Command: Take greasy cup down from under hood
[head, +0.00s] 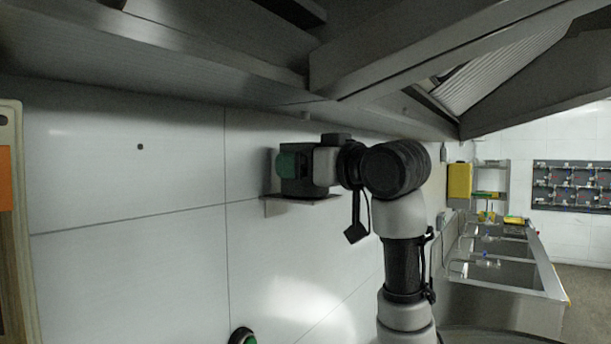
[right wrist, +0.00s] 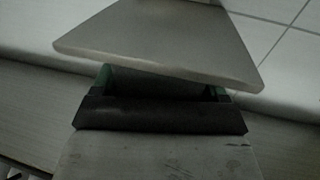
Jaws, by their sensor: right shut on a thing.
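In the head view my right gripper (head: 297,168) is raised close to the white wall, below the hood. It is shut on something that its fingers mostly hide. A thin grey-brown metal piece (head: 322,200) sticks out just under the fingers. In the right wrist view a smooth grey tapered metal piece (right wrist: 160,45) lies directly past the green-edged fingers (right wrist: 162,82). It seems to be the greasy cup or part of its holder; I cannot tell which. The cup's shape and contents are not visible.
The steel hood (head: 200,60) hangs low over the gripper. A row of steel sinks (head: 495,270) runs at the right. A yellow box (head: 459,180) is on the far wall. A beige-edged board (head: 14,230) stands at the left edge.

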